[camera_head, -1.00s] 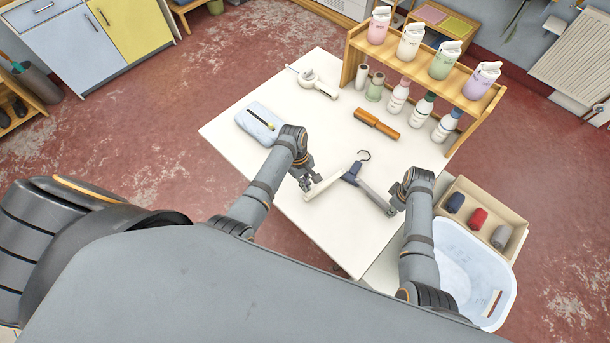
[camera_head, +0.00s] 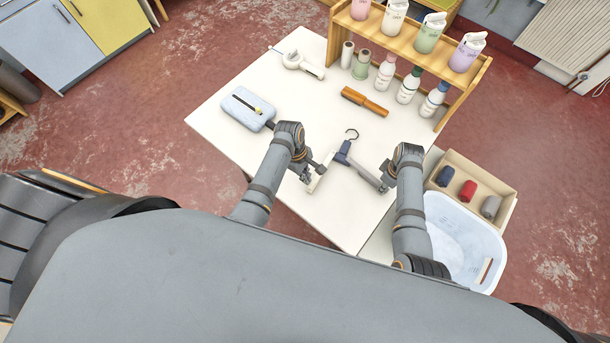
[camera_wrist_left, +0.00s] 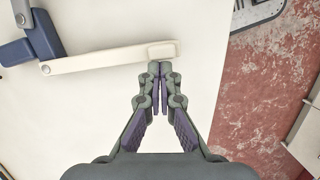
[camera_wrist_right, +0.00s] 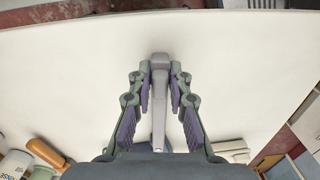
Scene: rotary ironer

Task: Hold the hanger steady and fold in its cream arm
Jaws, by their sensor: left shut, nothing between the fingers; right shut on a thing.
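The hanger lies on the white table (camera_head: 265,165) with a dark blue hub (camera_head: 342,153), a dark hook, a cream arm (camera_head: 323,177) and a grey arm (camera_head: 365,173). In the head view the two arms spread toward me from the hub. My left gripper (camera_head: 309,174) is shut and empty, at the outer side of the cream arm near its free end. In the left wrist view its fingertips (camera_wrist_left: 160,68) appear to touch the cream arm's edge (camera_wrist_left: 110,58). My right gripper (camera_head: 383,182) is shut on the grey arm, which runs between its fingers in the right wrist view (camera_wrist_right: 159,85).
An orange-brown handled tool (camera_head: 365,101) lies behind the hanger. A pale blue case (camera_head: 242,108) is at left. A wooden rack (camera_head: 455,120) with bottles stands at the back. A light blue basket (camera_head: 490,245) and a box of rolls (camera_head: 508,212) are at right.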

